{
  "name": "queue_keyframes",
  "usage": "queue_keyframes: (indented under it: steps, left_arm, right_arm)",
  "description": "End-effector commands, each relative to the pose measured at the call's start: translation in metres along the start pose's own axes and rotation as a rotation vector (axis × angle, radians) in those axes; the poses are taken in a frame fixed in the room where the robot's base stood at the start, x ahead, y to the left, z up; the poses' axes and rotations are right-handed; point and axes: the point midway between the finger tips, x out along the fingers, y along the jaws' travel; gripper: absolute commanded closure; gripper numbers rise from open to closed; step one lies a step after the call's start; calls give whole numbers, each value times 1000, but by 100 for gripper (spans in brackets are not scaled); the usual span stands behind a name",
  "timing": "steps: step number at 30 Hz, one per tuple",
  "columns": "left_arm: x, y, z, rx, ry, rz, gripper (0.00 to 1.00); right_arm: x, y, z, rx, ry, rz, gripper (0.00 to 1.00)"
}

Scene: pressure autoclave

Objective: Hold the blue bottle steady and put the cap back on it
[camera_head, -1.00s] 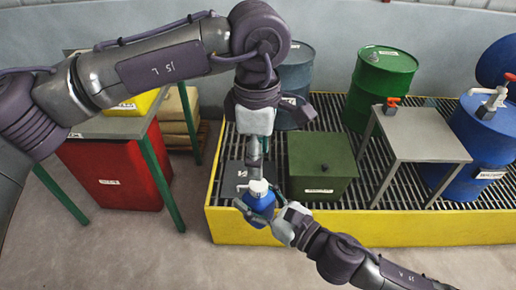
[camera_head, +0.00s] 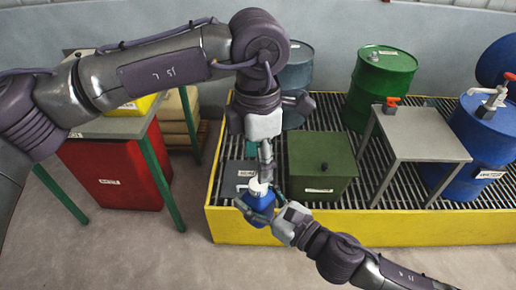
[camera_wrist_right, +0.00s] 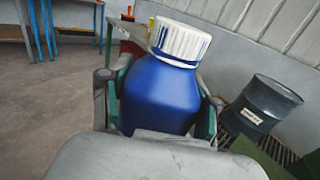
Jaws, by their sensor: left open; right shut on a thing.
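The blue bottle (camera_head: 259,206) stands upright, held in my right gripper (camera_head: 256,209). The gripper's fingers are shut around its sides, and it also shows large in the right wrist view (camera_wrist_right: 160,97). The white ribbed cap (camera_head: 258,187) sits on the bottle's neck, and it shows at the bottle's top in the right wrist view (camera_wrist_right: 181,40). How tightly it is seated cannot be told. My left gripper (camera_head: 267,174) is open and points down just above the cap, without holding it. The left gripper does not show in the right wrist view.
A red bin (camera_head: 110,175) stands at left. The floor in front is clear.

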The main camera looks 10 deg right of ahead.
Motion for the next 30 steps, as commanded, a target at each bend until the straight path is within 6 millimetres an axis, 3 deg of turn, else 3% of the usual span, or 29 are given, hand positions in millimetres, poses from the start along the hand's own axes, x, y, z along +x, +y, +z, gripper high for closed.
queue_keyframes:
  steps: [10,23,30]
  left_arm:
    - [51,0,0,0,2,-1,42]
    - [60,0,0,0,0,0,42]
    - [60,0,0,0,0,0,80]
  right_arm:
    - [0,0,1,0,-2,0,100]
    - [0,0,1,0,-2,0,100]
    - [0,0,1,0,-2,0,100]
